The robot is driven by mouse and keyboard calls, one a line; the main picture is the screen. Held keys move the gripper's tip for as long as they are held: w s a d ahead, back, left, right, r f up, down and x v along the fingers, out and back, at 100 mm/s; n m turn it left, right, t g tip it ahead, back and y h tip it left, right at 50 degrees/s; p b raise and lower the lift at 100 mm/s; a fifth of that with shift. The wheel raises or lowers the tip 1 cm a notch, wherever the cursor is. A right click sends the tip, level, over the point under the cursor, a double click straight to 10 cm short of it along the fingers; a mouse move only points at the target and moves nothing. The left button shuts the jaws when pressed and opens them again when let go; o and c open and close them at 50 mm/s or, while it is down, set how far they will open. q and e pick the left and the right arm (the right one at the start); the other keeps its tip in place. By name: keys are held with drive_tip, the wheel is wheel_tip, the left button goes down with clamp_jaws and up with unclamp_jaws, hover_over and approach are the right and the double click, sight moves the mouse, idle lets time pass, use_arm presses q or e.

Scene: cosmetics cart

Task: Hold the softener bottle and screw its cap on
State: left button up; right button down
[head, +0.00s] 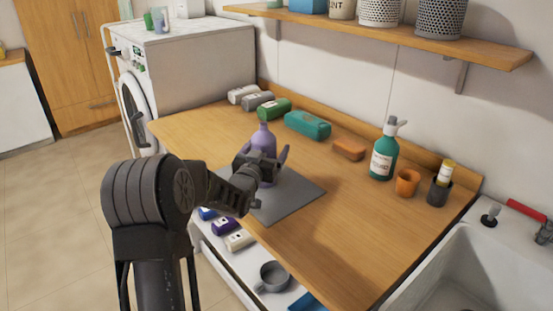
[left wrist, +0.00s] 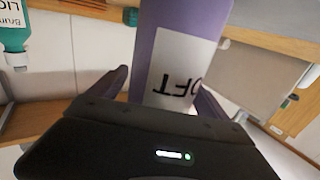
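The softener bottle (head: 264,137) is purple and stands upright on a grey mat (head: 296,198) on the wooden counter. In the left wrist view the bottle (left wrist: 178,60) fills the middle, with a white label whose letters appear upside down. My left gripper (head: 262,160) reaches around its body, one finger on each side. In the left wrist view the gripper (left wrist: 162,88) looks open, with a narrow gap at the left finger; contact on the other side is unclear. The bottle's neck shows in the head view, but I cannot make out a separate cap. My right gripper is out of view.
A sink (head: 460,280) is at right. The counter's front right is clear.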

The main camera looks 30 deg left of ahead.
use_arm(q)
drive_tip(key=c, duration=1.4)
wheel_tip(320, 180, up, 10)
drive_tip(key=shift+r+b, duration=0.1)
drive_tip(key=shift+b, duration=0.45)
drive_tip(key=o, duration=0.8)
clamp_jaws()
